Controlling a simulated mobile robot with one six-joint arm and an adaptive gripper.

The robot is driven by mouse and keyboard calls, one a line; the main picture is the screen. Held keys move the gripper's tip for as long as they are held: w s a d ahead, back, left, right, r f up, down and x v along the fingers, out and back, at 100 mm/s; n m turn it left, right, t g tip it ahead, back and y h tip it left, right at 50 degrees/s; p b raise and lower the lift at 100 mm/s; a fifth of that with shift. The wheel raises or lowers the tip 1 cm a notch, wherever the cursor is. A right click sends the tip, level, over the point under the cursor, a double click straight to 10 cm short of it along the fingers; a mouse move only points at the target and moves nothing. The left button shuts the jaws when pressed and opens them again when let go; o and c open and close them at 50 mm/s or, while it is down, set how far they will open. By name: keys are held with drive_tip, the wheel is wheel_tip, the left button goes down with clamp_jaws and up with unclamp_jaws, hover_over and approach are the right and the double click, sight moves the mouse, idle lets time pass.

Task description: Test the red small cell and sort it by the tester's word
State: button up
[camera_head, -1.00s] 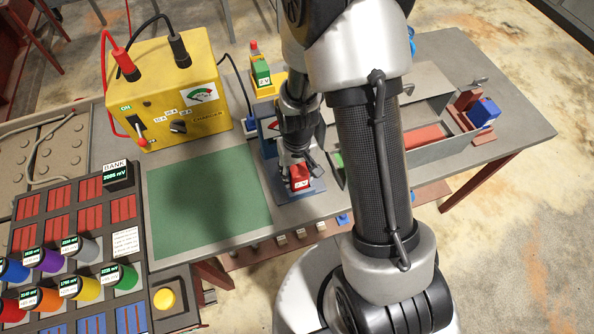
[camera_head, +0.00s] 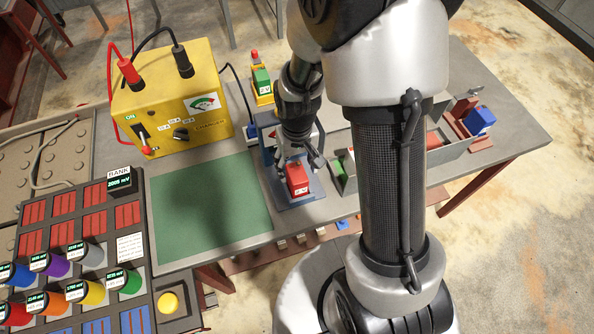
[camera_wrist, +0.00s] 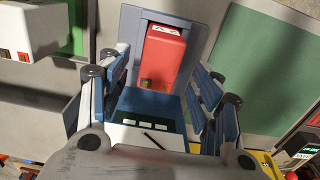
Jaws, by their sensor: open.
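The red small cell (camera_head: 297,179) stands on the blue-grey base of the tester (camera_head: 316,191), beside the green mat. The cell also shows in the wrist view (camera_wrist: 164,52), just beyond my fingertips. My gripper (camera_head: 298,160) is open, close above and behind the cell. In the wrist view its blue-padded fingers (camera_wrist: 163,75) are spread apart, with a gap on either side of the cell. The tester's blue face with small pale labels (camera_wrist: 145,122) lies between the fingers. My gripper hides much of the tester in the head view, and I cannot read any word on it.
A yellow charger (camera_head: 170,100) with leads stands behind the green mat (camera_head: 210,205), which is clear. The cell bank (camera_head: 75,240) is at left. A grey divided tray (camera_head: 455,155) is at right, partly hidden by my arm.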

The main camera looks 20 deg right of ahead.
wheel_tip(320, 180, up, 5)
drive_tip(key=shift+f+p, duration=0.15)
drive_tip(key=shift+p, duration=0.25)
drive_tip(key=s+r+t, duration=0.2)
drive_tip(key=s+r, duration=0.5)
drive_tip(key=r, duration=0.4)
drive_tip(key=s+r+t, duration=0.2)
drive_tip(key=s+r, duration=0.6)
drive_tip(key=r, duration=0.3)
drive_tip(key=shift+t, duration=0.3)
drive_tip(key=shift+f, duration=0.1)
wheel_tip(320, 180, down, 3)
drive_tip(key=b, duration=0.3)
drive_tip(key=shift+f, duration=0.15)
drive_tip(key=shift+c, duration=0.3)
